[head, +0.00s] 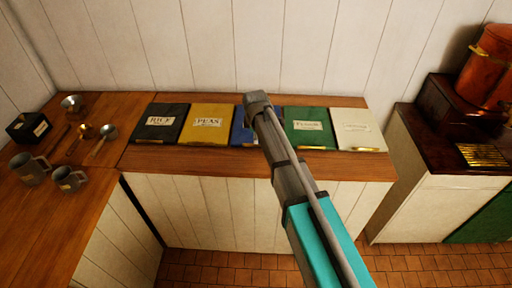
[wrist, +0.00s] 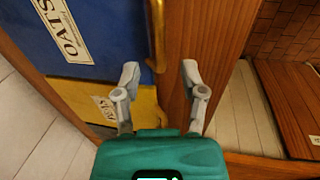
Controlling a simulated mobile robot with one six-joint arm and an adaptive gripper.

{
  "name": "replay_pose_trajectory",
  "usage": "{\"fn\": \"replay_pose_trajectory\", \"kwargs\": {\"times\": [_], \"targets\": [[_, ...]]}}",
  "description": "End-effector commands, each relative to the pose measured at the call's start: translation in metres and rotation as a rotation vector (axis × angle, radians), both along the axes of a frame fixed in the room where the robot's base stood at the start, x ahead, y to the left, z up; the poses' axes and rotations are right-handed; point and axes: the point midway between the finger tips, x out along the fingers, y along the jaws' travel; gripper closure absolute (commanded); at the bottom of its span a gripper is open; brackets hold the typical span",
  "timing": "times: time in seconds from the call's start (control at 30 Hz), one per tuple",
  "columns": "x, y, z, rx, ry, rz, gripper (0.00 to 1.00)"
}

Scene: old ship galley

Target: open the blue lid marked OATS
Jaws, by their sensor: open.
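The blue lid (wrist: 92,32) marked OATS fills the upper left of the wrist view, with a white label (wrist: 62,28) and a brass handle (wrist: 156,32) along its front edge. It lies flat and shut. In the head view only a strip of the blue lid (head: 239,133) shows, because my arm covers most of it. My gripper (wrist: 160,75) is open and empty. Its fingertips are apart, near one end of the brass handle, over the lid edge and wooden front rim. I cannot tell whether they touch anything. The head view hides the fingers behind my arm.
The yellow PEAS lid (head: 207,136) and black RICE lid (head: 160,136) lie to the left, the green lid (head: 308,142) and white lid (head: 358,139) to the right. Cups (head: 67,178) and scoops stand on the left counter. A copper pot (head: 490,65) stands far right.

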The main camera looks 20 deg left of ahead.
Motion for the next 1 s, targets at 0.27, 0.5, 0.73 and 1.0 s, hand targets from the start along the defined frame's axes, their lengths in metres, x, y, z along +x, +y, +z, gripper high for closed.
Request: {"fn": "replay_pose_trajectory", "kwargs": {"times": [0.27, 0.5, 0.73, 1.0], "targets": [[0.005, 0.001, -0.026, 0.0, 0.0, 0.0, 0.46], [0.008, 0.002, -0.043, 0.0, 0.0, 0.0, 0.46], [0.01, 0.003, -0.051, 0.0, 0.0, 0.0, 0.46], [0.01, 0.003, -0.052, 0.0, 0.0, 0.0, 0.46]]}}
